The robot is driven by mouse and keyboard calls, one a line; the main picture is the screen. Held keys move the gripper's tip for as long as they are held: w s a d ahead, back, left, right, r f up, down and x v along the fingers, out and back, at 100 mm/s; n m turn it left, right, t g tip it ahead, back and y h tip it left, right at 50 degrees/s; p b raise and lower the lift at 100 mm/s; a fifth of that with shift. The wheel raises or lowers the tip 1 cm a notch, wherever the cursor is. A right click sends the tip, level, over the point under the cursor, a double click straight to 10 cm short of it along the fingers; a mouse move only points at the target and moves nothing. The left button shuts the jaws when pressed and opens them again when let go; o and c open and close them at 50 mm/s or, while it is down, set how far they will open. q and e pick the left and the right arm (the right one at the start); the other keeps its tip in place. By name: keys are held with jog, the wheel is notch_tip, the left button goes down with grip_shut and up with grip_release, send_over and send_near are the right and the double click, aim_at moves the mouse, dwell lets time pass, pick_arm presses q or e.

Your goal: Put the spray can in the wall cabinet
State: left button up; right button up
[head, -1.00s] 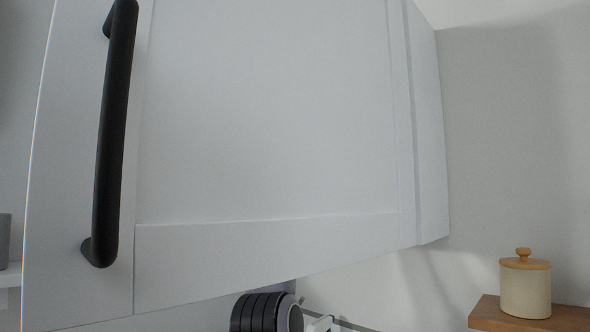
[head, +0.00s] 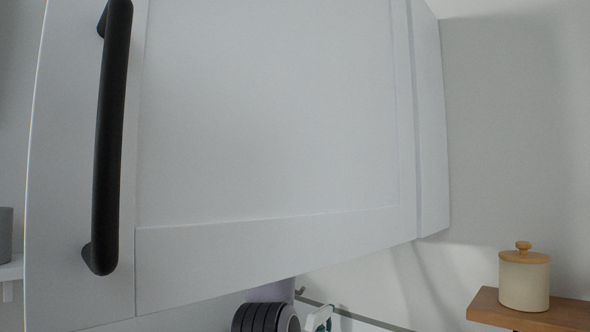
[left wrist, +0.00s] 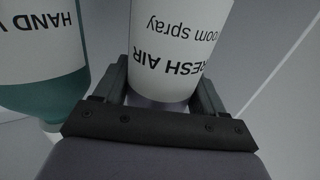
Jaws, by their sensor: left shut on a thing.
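The spray can (left wrist: 172,50), white with "FRESH AIR room spray" lettering, is in the left wrist view. My left gripper (left wrist: 163,82) is shut on it, one finger on each side. The wall cabinet (head: 270,120) fills most of the head view. Its pale panelled door has a long black vertical handle (head: 108,140) near the left edge. I cannot tell from this angle whether the door is ajar, and the cabinet's inside does not show clearly. The can is not recognisable in the head view. My right gripper is not in view.
A bottle with a "HAND" label and teal lower part (left wrist: 45,85) stands close beside the can. A lidded cream jar (head: 524,280) sits on a wooden shelf (head: 545,314) at right. A grey cup (head: 5,235) is at far left. A small white-green thing (head: 319,318) shows below the cabinet.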

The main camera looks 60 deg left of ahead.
pick_arm(q)
jog(key=shift+f, duration=0.15)
jog(key=o, duration=1)
jog(key=shift+c, duration=0.2)
jog(key=shift+o, duration=0.4)
jog(key=b+v, duration=0.4)
jog(key=v, duration=0.8)
